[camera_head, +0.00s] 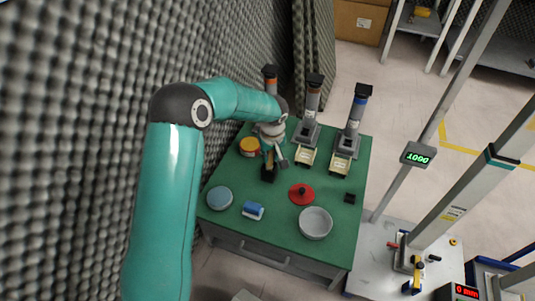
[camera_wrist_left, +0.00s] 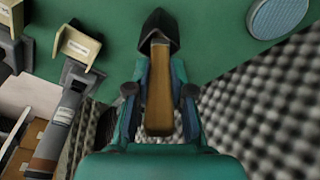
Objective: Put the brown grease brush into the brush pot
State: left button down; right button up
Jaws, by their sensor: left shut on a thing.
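The brown grease brush (camera_wrist_left: 160,95) is between the fingers of my left gripper (camera_wrist_left: 158,95), which is shut on it. The brush also shows in the head view (camera_head: 269,160), below my left gripper (camera_head: 275,150). My right gripper is not in view.
The green table (camera_head: 280,222) also holds an orange-yellow tin (camera_head: 249,147), a blue-topped round (camera_head: 220,198), a blue block (camera_head: 253,210), a red disc (camera_head: 301,194), a grey bowl (camera_head: 315,223) and a small black block (camera_head: 349,198). Several upright devices (camera_head: 345,143) stand at the back. Foam walls the left.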

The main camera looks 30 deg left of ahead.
pick_arm(q)
jog(key=c, duration=0.9)
grip_release()
jog(key=shift+c, duration=0.2)
jog(key=v, duration=1.2)
